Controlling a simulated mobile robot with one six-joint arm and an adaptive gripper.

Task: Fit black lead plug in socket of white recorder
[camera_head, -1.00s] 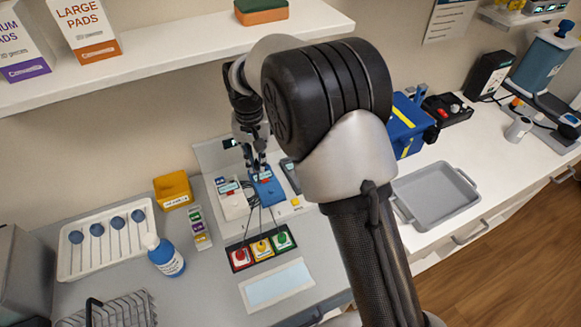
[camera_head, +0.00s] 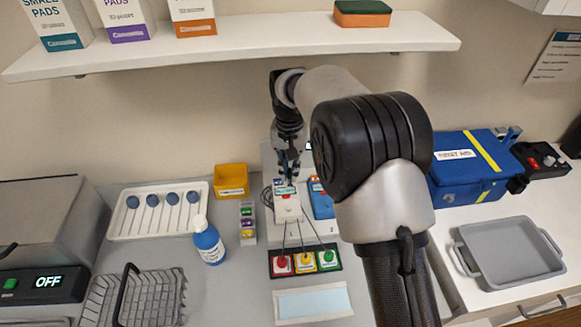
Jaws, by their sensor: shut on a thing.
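The white recorder (camera_head: 287,208) stands on a pale board at the back of the counter, with a small red mark on its top. My gripper (camera_head: 287,182) points down over its back end, where the sockets would be. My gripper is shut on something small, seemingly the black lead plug. The plug itself is too small and too covered to make out, and I cannot tell whether it touches the recorder. A dark coiled lead (camera_head: 267,196) lies just left of the recorder.
A blue recorder (camera_head: 321,205) stands close on the right, partly behind my arm. Thin leads run forward to a block with red, yellow and green pieces (camera_head: 304,262). A yellow bin (camera_head: 231,180) and blue bottle (camera_head: 208,243) are left. A shelf (camera_head: 240,45) hangs above.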

